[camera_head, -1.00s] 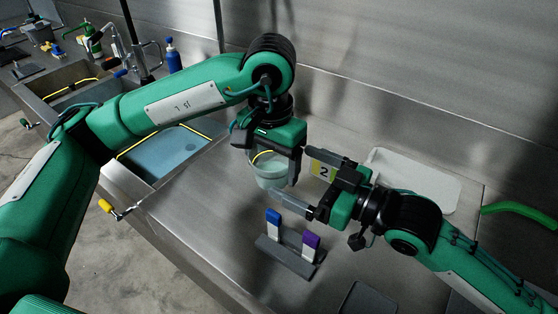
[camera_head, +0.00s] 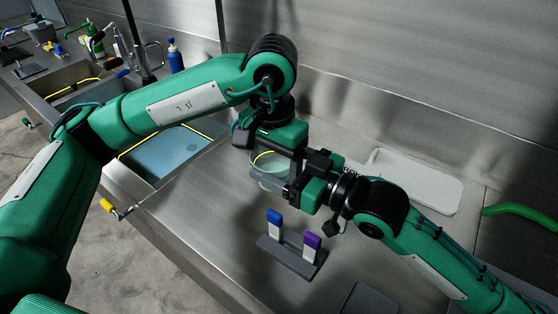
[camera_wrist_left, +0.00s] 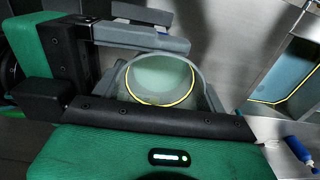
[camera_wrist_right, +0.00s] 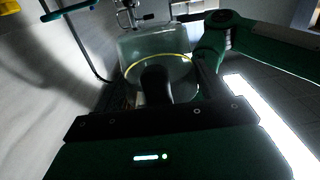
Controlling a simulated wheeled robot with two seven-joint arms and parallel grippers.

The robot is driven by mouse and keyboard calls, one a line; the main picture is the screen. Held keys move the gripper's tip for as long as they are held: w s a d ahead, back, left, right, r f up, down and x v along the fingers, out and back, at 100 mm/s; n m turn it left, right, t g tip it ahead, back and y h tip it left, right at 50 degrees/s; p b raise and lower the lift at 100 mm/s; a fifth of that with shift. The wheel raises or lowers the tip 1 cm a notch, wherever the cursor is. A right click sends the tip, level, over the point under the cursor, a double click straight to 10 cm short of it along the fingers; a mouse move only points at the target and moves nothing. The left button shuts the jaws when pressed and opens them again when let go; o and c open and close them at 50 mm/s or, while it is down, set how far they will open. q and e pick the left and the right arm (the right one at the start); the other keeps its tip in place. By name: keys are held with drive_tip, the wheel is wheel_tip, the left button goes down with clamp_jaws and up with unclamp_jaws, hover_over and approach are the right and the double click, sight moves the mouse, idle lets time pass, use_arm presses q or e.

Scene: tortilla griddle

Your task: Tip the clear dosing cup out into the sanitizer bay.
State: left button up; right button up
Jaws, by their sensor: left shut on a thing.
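The clear dosing cup (camera_head: 268,162) has a yellow line near its rim and pale contents. It is held up over the steel counter, and it also shows in the left wrist view (camera_wrist_left: 160,78) and right wrist view (camera_wrist_right: 178,75). My left gripper (camera_head: 272,160) is shut on it from above. My right gripper (camera_head: 285,172) has come to the cup from the right, its fingers apart on either side; contact is hard to see. A bay with blue liquid and a yellow edge line (camera_head: 165,155) lies left of the cup; my left arm partly hides it.
A stand with blue and purple-topped pieces (camera_head: 290,258) is in front of the cup.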

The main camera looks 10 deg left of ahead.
use_arm(q)
drive_tip(key=o, duration=1.1)
